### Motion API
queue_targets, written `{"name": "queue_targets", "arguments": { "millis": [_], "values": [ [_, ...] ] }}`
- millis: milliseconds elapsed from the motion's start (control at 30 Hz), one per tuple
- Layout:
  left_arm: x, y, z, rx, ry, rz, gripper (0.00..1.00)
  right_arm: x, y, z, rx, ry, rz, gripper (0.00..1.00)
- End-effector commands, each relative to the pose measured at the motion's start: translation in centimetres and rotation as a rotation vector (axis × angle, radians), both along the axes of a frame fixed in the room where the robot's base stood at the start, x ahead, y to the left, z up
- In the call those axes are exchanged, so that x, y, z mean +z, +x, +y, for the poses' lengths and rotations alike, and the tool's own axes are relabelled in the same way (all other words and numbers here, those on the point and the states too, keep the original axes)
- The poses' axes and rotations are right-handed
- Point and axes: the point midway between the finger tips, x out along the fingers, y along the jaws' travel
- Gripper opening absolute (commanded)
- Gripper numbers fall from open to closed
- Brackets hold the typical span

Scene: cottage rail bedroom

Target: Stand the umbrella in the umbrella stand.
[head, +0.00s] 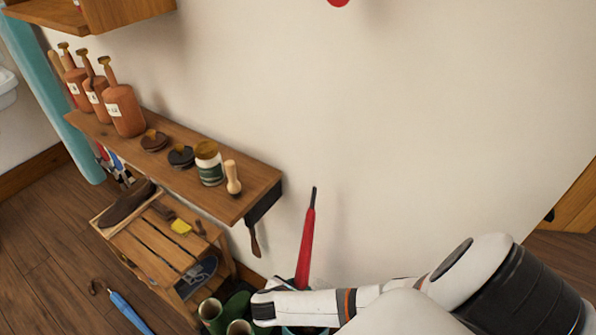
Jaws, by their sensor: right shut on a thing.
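A slim closed red umbrella (306,245) points up near the wall, its dark thin end on top. Its lower end goes out of sight at my right gripper (267,305), which comes in from the right along the bottom edge. The right gripper is shut on the red umbrella, though the grip itself is hard to see. A teal edge shows under the hand; I cannot tell whether it is the umbrella stand. A blue umbrella-like thing (130,312) with a brown hooked end lies on the floor at the lower left. My left gripper is not in view.
A wooden shelf (235,205) holds brown bottles, tins, a jar and a small wooden knob. Below it is a slatted wooden bench (160,252) with a brush and small items. Green boots (212,312) stand beside my right gripper. The wall on the right is bare.

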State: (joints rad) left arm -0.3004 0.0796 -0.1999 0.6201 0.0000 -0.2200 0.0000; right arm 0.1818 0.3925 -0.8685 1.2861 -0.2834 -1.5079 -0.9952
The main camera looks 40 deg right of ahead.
Motion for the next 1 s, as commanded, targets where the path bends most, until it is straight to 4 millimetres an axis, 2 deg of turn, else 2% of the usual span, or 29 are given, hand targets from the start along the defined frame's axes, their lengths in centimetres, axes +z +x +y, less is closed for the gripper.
{"name": "queue_targets", "arguments": {
  "millis": [1000],
  "values": [
    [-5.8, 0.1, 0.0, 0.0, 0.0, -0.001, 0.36, -8.1, 0.1, 0.0, 0.0, -0.001, -0.002, 0.0]
  ]
}}
